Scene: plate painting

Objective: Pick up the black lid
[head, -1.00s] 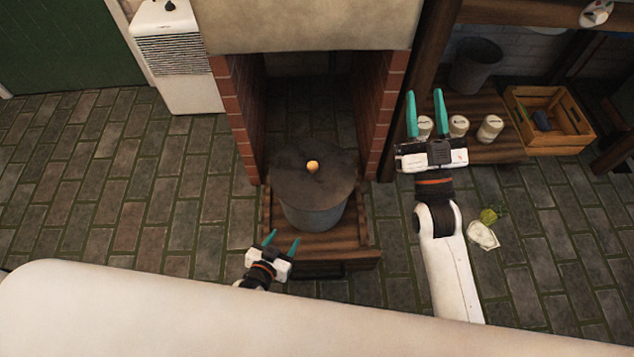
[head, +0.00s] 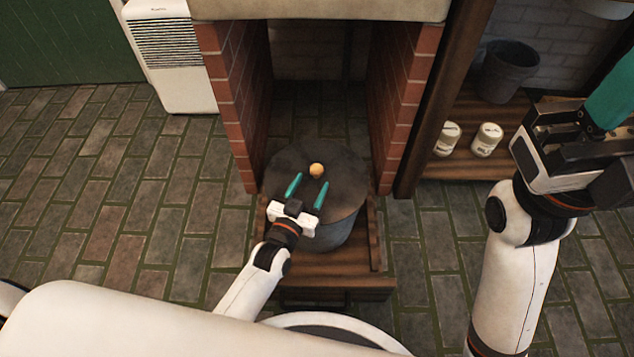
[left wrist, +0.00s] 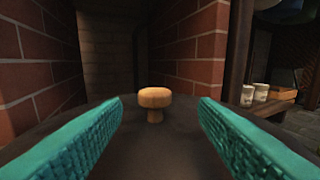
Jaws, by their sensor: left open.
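The black lid (head: 345,187) lies on a grey pot (head: 338,236) at the mouth of the brick fireplace. Its round wooden knob (head: 316,170) stands upright at the top. My left gripper (head: 307,189) is open over the near part of the lid, its teal fingers pointing at the knob. In the left wrist view the knob (left wrist: 155,101) is ahead, centred between the two fingers and beyond their tips, not touched. My right gripper (head: 597,118) is at the right edge of the head view, partly cut off, and its jaws cannot be made out.
Brick walls (head: 232,100) flank the pot on both sides. The pot stands on a wooden base (head: 335,283). White jars (head: 486,140) and a dark bucket (head: 508,70) are on a wooden shelf at right. A white appliance (head: 172,60) stands at left.

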